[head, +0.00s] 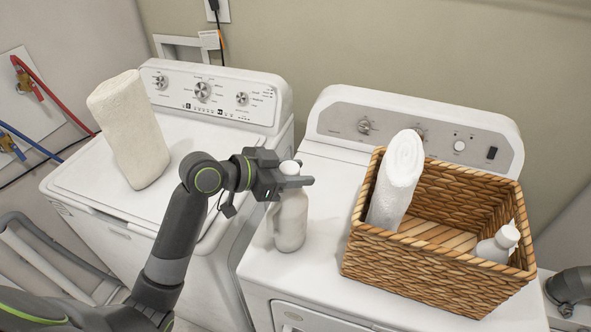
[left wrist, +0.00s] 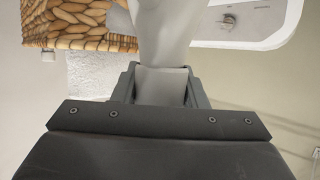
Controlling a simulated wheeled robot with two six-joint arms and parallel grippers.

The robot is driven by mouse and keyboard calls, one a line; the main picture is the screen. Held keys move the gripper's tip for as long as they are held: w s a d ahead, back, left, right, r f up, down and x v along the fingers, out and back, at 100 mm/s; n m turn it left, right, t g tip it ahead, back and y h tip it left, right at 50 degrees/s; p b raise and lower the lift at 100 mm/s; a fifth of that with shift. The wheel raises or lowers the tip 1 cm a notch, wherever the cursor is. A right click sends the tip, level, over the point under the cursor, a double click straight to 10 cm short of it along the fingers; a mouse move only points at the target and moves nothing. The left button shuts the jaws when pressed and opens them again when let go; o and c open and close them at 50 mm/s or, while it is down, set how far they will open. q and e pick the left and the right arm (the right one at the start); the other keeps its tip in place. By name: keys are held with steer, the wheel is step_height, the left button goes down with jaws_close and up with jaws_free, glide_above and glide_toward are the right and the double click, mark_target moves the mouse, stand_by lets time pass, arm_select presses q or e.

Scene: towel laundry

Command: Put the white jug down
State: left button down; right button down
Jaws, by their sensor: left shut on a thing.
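The white jug (head: 291,218) is upright at the left side of the right-hand machine's top. My left gripper (head: 294,178) is shut on the jug's upper part, just below its cap. In the left wrist view, the fingers (left wrist: 161,88) close on both sides of the jug's pale narrow part (left wrist: 163,35). The jug's base appears at or close above the machine top; I cannot tell whether it touches. My right gripper is not in view.
A wicker basket (head: 425,272) stands right of the jug on the dryer (head: 325,195), holding a rolled white towel (head: 397,180) and another white bottle (head: 496,246). A cream towel (head: 130,130) stands on the left washer (head: 85,185). Free top lies between jug and basket.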

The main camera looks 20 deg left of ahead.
arm_select(q)
steer(key=shift+f, duration=0.1)
steer(key=c, duration=0.9)
jaws_free()
steer(key=shift+f, duration=0.1)
steer(key=shift+o, duration=0.2)
steer(key=shift+r, duration=0.2)
steer(key=shift+s+a+r, duration=0.15)
steer(key=shift+s+a, duration=0.3)
steer(key=shift+a, duration=0.05)
steer(key=b+v, duration=0.2)
steer(key=v, duration=0.8)
steer(key=shift+s+a+r, duration=0.15)
steer(key=shift+s+a, duration=0.05)
steer(key=shift+s, duration=0.05)
